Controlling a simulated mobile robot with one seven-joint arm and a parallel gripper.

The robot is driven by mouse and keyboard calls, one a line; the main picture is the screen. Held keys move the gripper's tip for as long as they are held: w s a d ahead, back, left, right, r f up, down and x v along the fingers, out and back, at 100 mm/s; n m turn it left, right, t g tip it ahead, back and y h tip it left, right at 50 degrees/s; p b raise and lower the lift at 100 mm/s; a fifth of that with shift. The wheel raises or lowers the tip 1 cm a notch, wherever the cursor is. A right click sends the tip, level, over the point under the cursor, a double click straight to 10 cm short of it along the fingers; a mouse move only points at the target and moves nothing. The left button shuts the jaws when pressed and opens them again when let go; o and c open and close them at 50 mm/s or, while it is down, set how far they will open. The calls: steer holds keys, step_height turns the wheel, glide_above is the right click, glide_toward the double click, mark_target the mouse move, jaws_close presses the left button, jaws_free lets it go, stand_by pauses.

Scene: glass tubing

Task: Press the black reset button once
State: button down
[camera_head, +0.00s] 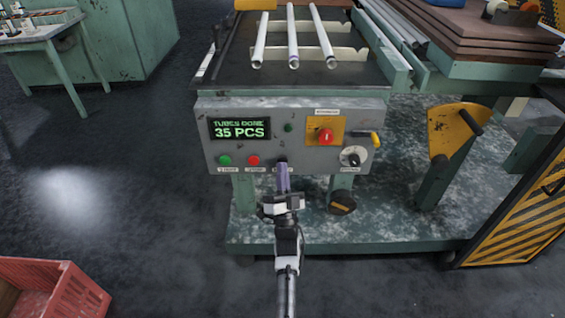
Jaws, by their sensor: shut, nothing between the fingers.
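A grey control panel (210,150) fronts the machine. Its display (240,129) reads "TUBES DONE 35 PCS". In its lower row, a dark button (280,160), apparently the black reset button, sits right of a red button (253,160) and a green button (224,160). My gripper (283,167) is shut and empty, its purple fingers pointing at the panel just below the dark button. The fingers partly cover the button and its label. I cannot tell whether the tips touch it.
A red emergency knob (326,136) on a yellow plate, a black-and-white dial (353,157) and a yellow-tipped lever (375,138) are to the right on the panel. Glass tubes (293,40) lie above it. A red crate (60,290) stands lower left; floor on the left is clear.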

steer(key=shift+w+b, duration=0.4)
steer(key=shift+w, duration=0.1)
stand_by(0.6)
stand_by(0.3)
steer(key=shift+s, duration=0.95)
steer(key=shift+s+p, duration=0.8)
steer(key=shift+s, duration=1.7)
